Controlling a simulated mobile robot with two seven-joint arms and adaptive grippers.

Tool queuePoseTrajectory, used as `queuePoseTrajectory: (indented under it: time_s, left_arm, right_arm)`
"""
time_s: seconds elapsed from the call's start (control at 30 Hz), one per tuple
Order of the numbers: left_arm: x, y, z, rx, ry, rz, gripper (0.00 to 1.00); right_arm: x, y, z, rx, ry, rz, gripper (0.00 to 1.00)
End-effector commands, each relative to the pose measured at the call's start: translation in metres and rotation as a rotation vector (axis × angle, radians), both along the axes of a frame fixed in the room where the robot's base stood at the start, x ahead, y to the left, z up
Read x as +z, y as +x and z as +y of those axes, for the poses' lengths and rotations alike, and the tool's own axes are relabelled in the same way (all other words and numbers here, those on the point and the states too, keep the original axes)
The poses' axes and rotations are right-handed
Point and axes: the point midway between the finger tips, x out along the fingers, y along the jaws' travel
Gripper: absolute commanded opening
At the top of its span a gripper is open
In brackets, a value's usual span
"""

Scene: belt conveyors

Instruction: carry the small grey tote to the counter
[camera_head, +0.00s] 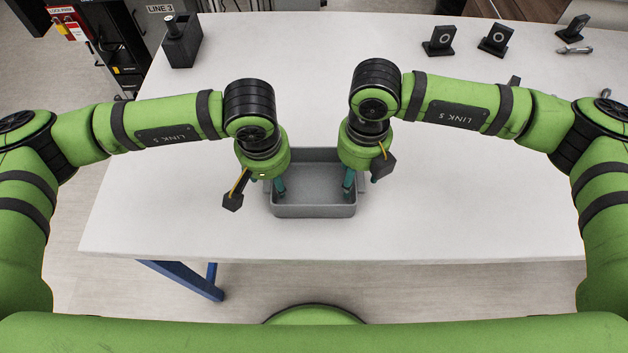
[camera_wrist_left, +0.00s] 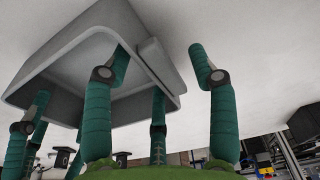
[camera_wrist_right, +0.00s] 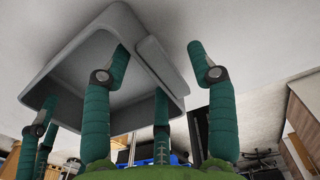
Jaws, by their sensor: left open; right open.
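The small grey tote (camera_head: 314,211) is open-topped, looks empty and sits upright on the white counter. My left gripper (camera_head: 278,188) points down at its left end, and my right gripper (camera_head: 349,184) points down at its right end. In the left wrist view the tote (camera_wrist_left: 50,70) shows one green finger over its inside and the other outside, with the end wall and its grip ledge between them. The right wrist view shows the same at the tote's other end (camera_wrist_right: 65,60). Both grippers are open; I cannot tell whether any finger touches the tote.
The white counter (camera_head: 180,210) is clear around the tote. A dark holder (camera_head: 182,45) stands at the back left. Small black stands (camera_head: 439,41) and a metal part (camera_head: 574,50) are at the back right. Dark cabinets with a "LINE 3" sign (camera_head: 160,8) stand beyond the left edge.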

Motion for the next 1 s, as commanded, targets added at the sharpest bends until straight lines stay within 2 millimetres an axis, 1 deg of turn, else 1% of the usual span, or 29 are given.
queuePoseTrajectory:
  time_s: [0.27,0.3,0.37,0.4,0.43,0.47,0.83,1.0]
  left_arm:
    - [-0.002,0.0,0.0,-0.001,-0.001,0.0,0.58]
    - [-0.002,0.0,0.0,-0.001,-0.001,0.0,0.54]
    - [-0.002,0.0,0.0,-0.001,-0.001,0.0,0.3]
    - [-0.002,0.0,0.0,-0.001,-0.001,0.0,0.14]
    - [-0.002,0.0,0.0,-0.001,-0.001,0.0,0.02]
    - [-0.002,0.0,0.0,-0.001,-0.001,0.0,0.0]
    - [-0.001,0.0,0.0,-0.001,-0.001,0.0,0.0]
    - [0.008,0.0,0.0,-0.001,-0.001,-0.001,0.0]
  right_arm:
    - [-0.002,0.0,0.0,0.001,0.0,0.001,0.58]
    - [-0.002,0.0,0.0,0.001,0.0,0.001,0.54]
    - [-0.002,0.0,0.0,0.001,0.0,0.001,0.3]
    - [-0.002,0.0,0.0,0.001,0.0,0.001,0.14]
    - [-0.002,0.0,0.0,0.001,0.0,0.001,0.02]
    - [-0.002,0.0,0.0,0.001,0.0,0.001,0.0]
    - [-0.001,0.0,0.0,0.001,0.0,0.001,0.0]
    - [0.008,-0.001,0.0,0.001,0.0,0.001,0.0]
